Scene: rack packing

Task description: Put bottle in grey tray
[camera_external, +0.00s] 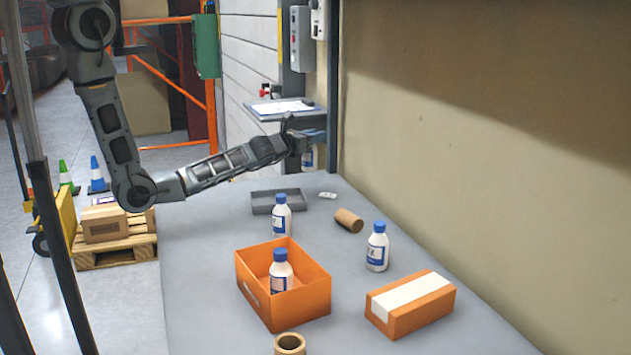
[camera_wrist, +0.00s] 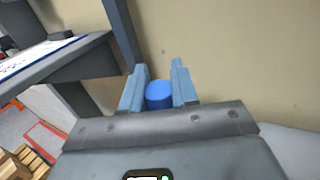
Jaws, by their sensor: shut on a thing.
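My gripper (camera_external: 312,136) is at the far end of the table, above its surface. It is shut on a white bottle (camera_external: 307,159) that hangs upright below the fingers. In the wrist view the bottle's blue cap (camera_wrist: 159,95) sits between the two fingers of my gripper (camera_wrist: 160,88). The shallow grey tray (camera_external: 262,209) lies on the table, nearer the camera and to the left of the held bottle. Its inside is only partly visible, and a standing bottle covers its right front part.
A bottle (camera_external: 282,217) stands in front of the tray, another (camera_external: 377,248) to the right, and one (camera_external: 281,274) in an orange bin (camera_external: 313,298). A cardboard tube (camera_external: 349,220), orange box (camera_external: 410,303) and second tube (camera_external: 290,344) are on the table. A shelf (camera_external: 262,112) is beside my gripper.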

